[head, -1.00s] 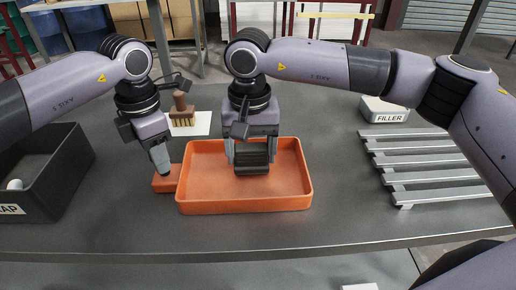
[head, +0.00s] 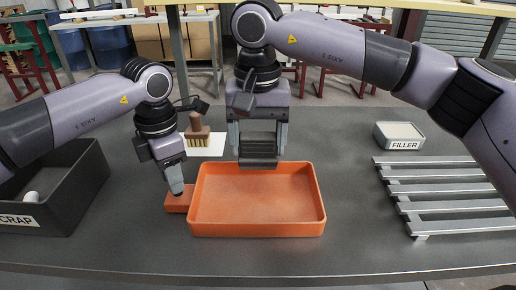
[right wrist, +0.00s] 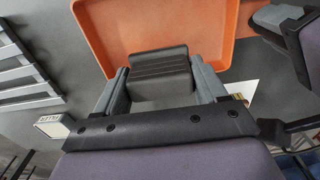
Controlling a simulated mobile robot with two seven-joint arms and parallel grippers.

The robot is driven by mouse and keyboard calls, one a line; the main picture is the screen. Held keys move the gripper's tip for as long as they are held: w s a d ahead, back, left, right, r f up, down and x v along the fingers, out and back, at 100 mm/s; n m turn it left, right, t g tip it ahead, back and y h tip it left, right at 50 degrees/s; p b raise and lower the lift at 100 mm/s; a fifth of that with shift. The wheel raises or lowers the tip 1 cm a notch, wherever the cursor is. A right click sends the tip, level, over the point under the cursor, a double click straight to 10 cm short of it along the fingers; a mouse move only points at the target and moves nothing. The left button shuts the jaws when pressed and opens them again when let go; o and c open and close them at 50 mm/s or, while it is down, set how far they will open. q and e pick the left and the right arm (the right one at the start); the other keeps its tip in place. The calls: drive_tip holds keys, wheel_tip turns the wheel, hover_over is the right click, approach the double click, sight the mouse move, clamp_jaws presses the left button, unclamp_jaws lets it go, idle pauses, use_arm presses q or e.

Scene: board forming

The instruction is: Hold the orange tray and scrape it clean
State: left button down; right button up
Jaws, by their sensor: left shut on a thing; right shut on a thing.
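The orange tray (head: 257,230) lies on the dark table in front of me; its inside looks orange with no clear lumps of residue. My left gripper (head: 177,190) is shut on the orange tab (head: 180,203) at the tray's left side. My right gripper (head: 258,140) is shut on a dark grey ribbed scraper block (head: 258,155) at the tray's far rim. In the right wrist view the scraper (right wrist: 158,75) sits between both fingers, overlapping the rim of the tray (right wrist: 100,40). Whether it touches the tray, I cannot tell.
A brush (head: 197,128) stands on a white sheet (head: 214,145) behind the tray. A black scrap bin (head: 75,190) is at the left. A filler tub (head: 399,135) and a slatted metal rack (head: 440,188) are at the right. Bare table lies between tray and rack.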

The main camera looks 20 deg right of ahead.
use_arm(q)
drive_tip(key=shift+a+f, duration=0.1)
drive_tip(key=shift+f, duration=0.05)
drive_tip(key=c, duration=0.8)
unclamp_jaws()
drive_tip(key=shift+w, duration=0.1)
wheel_tip(320, 180, up, 12)
drive_tip(key=shift+r, duration=0.1)
